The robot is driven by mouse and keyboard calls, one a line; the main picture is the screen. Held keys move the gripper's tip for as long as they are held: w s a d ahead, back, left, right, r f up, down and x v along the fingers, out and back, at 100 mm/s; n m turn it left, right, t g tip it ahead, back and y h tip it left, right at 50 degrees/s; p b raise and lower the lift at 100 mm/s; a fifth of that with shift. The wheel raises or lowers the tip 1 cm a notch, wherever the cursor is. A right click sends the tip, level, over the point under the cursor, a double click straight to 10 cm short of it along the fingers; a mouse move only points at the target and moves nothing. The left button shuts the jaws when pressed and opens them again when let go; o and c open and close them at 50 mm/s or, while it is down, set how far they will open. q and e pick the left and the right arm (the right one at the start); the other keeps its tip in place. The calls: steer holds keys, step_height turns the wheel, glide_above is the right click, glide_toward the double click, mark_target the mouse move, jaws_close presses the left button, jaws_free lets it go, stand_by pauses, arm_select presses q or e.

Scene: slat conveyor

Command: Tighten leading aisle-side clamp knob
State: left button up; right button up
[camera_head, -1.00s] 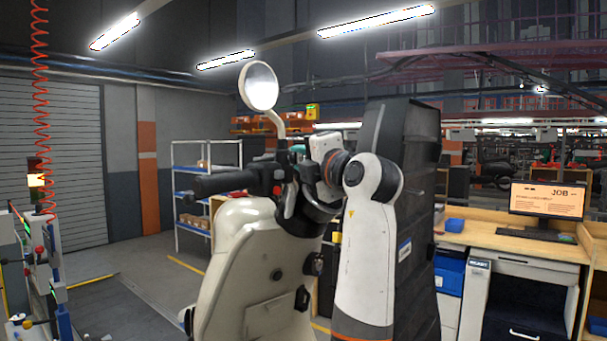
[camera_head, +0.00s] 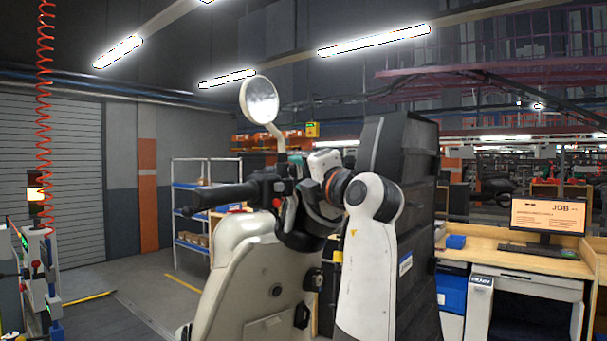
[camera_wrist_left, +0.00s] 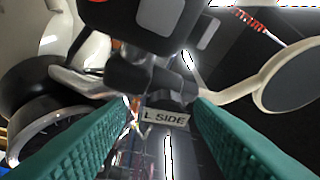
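A cream scooter (camera_head: 238,275) stands on the line in the head view, with its mirror (camera_head: 260,100) and dark handlebar (camera_head: 225,195) up high. My left gripper (camera_head: 308,215) is at the handlebar, partly hidden by the scooter and my own wrist. In the left wrist view its two teal fingers (camera_wrist_left: 160,108) are spread apart. I see no contact with either. I cannot tell which part is the leading aisle-side clamp knob. My right gripper is out of view.
A wooden desk (camera_head: 490,243) with a JOB screen (camera_head: 547,215) stands at right, beside a tall dark panel (camera_head: 410,160). A blue-white shelf (camera_head: 190,215) stands behind. A control post (camera_head: 40,270) is at left. The floor between is open.

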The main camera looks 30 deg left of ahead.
arm_select(q)
steer(key=shift+r, duration=0.15)
steer(key=shift+s+d+f+b, duration=0.2)
steer(key=shift+s+d+b, duration=0.15)
steer(key=shift+d, duration=0.15)
steer(key=b+v, duration=0.3)
steer(key=v, duration=0.8)
steer(key=shift+b, duration=0.4)
